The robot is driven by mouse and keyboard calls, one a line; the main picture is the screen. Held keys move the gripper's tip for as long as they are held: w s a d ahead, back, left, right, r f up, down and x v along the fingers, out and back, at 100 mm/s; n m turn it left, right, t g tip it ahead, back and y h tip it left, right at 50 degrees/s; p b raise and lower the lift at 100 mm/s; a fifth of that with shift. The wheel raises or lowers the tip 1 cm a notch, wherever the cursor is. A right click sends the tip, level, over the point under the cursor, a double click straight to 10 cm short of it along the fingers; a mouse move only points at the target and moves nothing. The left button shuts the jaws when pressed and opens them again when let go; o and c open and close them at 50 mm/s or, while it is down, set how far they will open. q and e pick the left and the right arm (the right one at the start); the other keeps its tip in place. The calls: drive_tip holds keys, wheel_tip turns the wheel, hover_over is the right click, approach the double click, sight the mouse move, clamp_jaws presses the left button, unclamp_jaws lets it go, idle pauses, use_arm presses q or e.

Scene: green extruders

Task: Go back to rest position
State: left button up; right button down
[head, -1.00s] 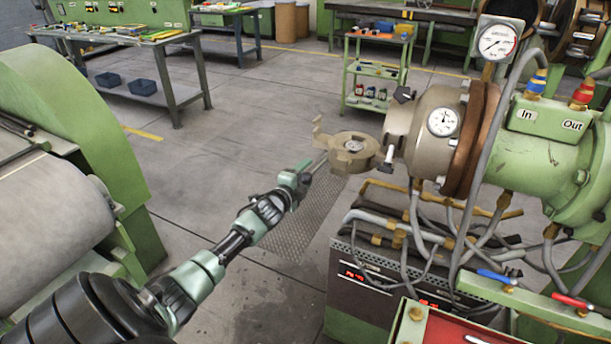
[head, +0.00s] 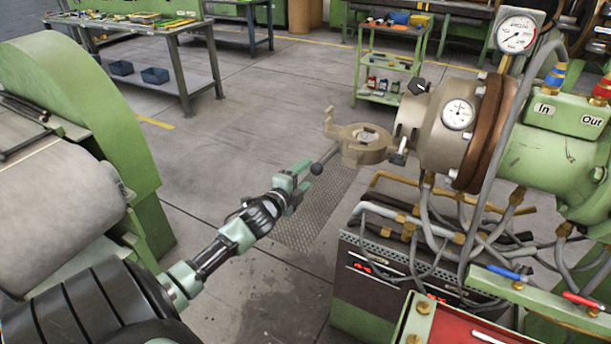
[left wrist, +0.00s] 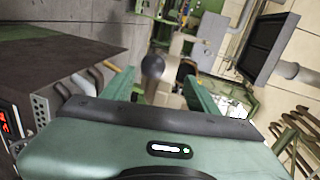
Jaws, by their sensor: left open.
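My left gripper (head: 296,186) is in the middle of the head view, low and left of the extruder's front. In the left wrist view the two fingers (left wrist: 160,92) also stand apart. The handle belongs to the tan hinged ring (head: 363,145) at the extruder's (head: 447,122) end. My right gripper does not show.
Green machinery with a large roller (head: 55,205) stands at the left. A control box (head: 385,290) with hoses and cables is below the extruder. A tool table (head: 130,28) and a green cart (head: 392,60) stand behind. The floor between them is clear.

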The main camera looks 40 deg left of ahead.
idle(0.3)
use_arm(q)
drive_tip(key=s+d+f+n+g, duration=0.2)
drive_tip(key=s+f, duration=0.3)
drive_tip(key=f, duration=0.6)
drive_tip(key=s+d+f+n+g+h, duration=0.1)
drive_tip(key=s+d+f+n+g, duration=0.15)
drive_tip(key=s+f, duration=0.65)
drive_tip(key=s+d+f+n+g, duration=0.2)
drive_tip(key=d+f+g, duration=0.1)
drive_tip(key=f, duration=1.1)
drive_tip(key=s+d+f+n+g+h, duration=0.1)
drive_tip(key=s+d+f+g, duration=0.1)
drive_tip(key=s+d+f, duration=0.4)
drive_tip(key=s+d+f+n+g+h, duration=0.1)
drive_tip(key=s+d+f, duration=0.5)
drive_tip(key=s, duration=1.1)
drive_tip(key=s+d+f+n+g+h, duration=0.1)
drive_tip(key=s+d+f+n+g, duration=0.2)
drive_tip(key=s+d+f, duration=0.4)
drive_tip(key=s+g, duration=0.1)
drive_tip(key=s, duration=0.3)
drive_tip(key=shift+s, duration=0.35)
drive_tip(key=shift+w+f+n, duration=0.1)
drive_tip(key=shift+n, duration=0.15)
